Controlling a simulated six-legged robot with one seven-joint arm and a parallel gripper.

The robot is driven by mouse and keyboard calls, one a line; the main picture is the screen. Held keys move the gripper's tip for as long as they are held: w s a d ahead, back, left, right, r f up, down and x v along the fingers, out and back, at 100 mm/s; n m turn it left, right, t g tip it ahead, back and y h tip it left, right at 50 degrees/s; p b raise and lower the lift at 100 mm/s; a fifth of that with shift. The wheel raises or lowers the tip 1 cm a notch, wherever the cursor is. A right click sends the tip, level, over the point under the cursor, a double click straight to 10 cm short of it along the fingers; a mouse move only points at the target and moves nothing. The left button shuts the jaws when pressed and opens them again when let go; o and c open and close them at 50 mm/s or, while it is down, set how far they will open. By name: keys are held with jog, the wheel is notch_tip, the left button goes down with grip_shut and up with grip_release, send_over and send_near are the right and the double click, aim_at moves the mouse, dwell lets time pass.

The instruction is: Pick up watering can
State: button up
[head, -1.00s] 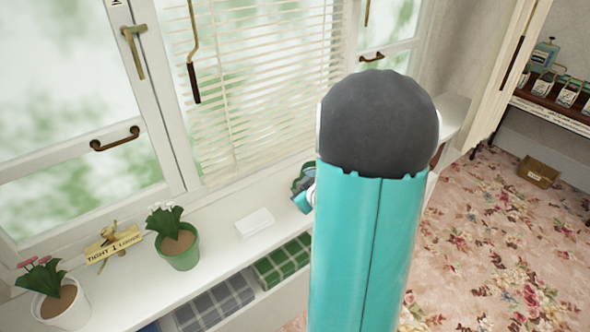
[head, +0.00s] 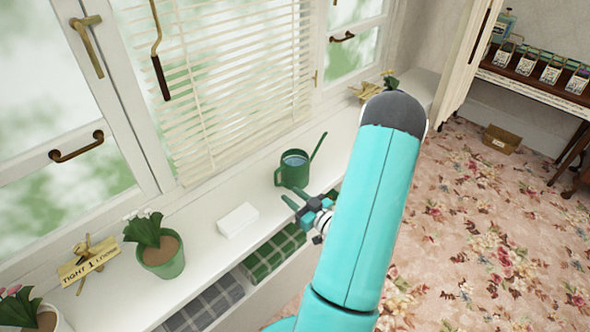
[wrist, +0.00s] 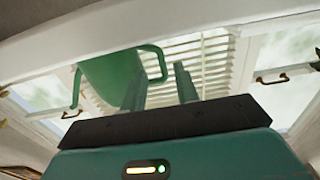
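The green watering can (head: 294,172) stands upright on the white windowsill in the head view. Its handle is at the left and its spout points up to the right. In the wrist view the can (wrist: 108,78) is at upper left, with its handle in the picture gap between my fingertips. My gripper (head: 294,197) is just on the room side of the can, near the sill's front edge. Its two fingers are apart and empty in the wrist view (wrist: 157,75). I cannot tell from the pictures whether a finger touches the can.
A white block (head: 238,220) lies on the sill left of the can. A green flowerpot (head: 163,262) and a small sign (head: 87,262) are further left. Folded checked cloths (head: 270,252) sit under the sill. Window blinds (head: 240,80) stand behind.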

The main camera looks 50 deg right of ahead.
aim_at(277, 185)
jog(key=w, duration=0.8)
jog(key=shift+d+f, duration=0.1)
jog(key=shift+d, duration=0.3)
jog(key=shift+c, duration=0.4)
grip_shut()
